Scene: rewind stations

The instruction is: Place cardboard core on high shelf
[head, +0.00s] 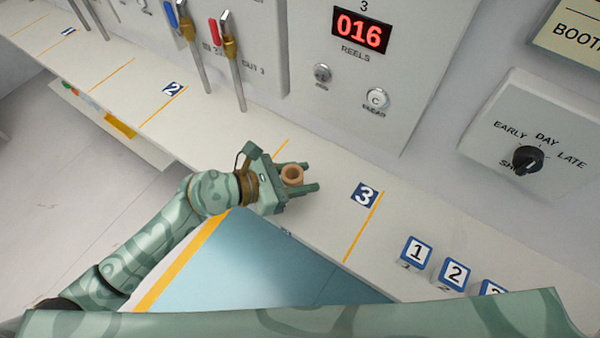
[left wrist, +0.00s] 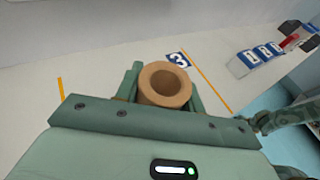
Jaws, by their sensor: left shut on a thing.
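The cardboard core (head: 291,174) is a short brown tube with an open top. My left gripper (head: 308,177) is shut on it, with one finger on each side, over the white shelf (head: 330,220) near the number 3 label. In the left wrist view the core (left wrist: 165,84) stands upright between the green fingers (left wrist: 165,88). I cannot tell whether its bottom touches the shelf. My right gripper is not clearly in view.
A wall panel with a red 016 display (head: 360,29) and a shift dial (head: 527,159) stand behind the shelf. Numbered blue-white cards (head: 416,252) stand to the right. Valve levers (head: 232,55) stand at the back left. Shelf space around label 3 (head: 365,195) is clear.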

